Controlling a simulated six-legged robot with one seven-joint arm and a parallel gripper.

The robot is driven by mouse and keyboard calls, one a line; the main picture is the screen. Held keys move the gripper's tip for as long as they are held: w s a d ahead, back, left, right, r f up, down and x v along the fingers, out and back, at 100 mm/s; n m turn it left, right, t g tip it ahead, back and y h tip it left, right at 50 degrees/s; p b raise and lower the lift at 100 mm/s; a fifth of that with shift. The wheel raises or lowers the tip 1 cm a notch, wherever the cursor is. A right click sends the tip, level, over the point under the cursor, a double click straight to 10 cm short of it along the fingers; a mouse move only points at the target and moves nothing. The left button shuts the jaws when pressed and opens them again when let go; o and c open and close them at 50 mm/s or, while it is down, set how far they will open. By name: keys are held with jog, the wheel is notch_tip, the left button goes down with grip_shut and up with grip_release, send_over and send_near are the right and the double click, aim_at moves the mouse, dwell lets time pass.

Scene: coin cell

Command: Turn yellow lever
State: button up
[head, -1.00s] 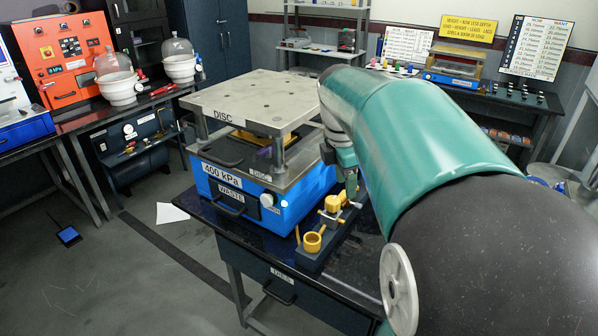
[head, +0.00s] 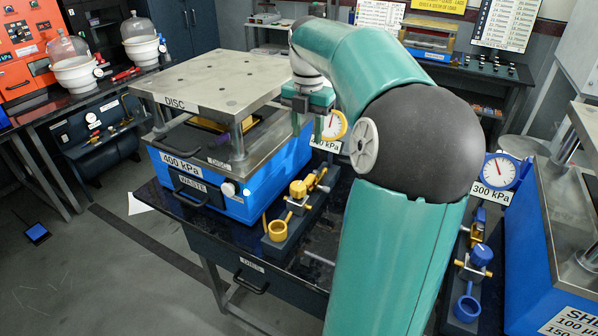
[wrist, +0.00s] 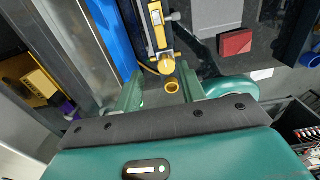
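The yellow fittings sit on a dark block on the bench, right of the blue 400 kPa press (head: 235,190). They are a yellow knob (head: 298,189) on a small valve with a crossbar, a yellow cup (head: 278,230) in front, and a thin yellow rod (head: 265,223) beside the cup. Which of them is the lever is hard to tell. My gripper (head: 307,128) points down above the block's far end, apart from the fittings. In the wrist view my gripper (wrist: 160,72) is open and empty. A yellow ring (wrist: 172,86) and a rounded yellow end (wrist: 166,65) show between its fingers.
The press's metal plate and posts (head: 238,140) stand close to the gripper's left. A yellow-rimmed gauge (head: 334,125) is just right of it. A blue set of similar fittings (head: 467,308) and a 300 kPa gauge (head: 500,171) stand farther right.

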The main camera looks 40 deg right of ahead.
aim_at(308, 180)
jog(key=f, duration=1.4)
jog(key=shift+s+d, duration=0.1)
jog(key=shift+d, duration=0.1)
jog(key=shift+r, duration=0.1)
grip_shut()
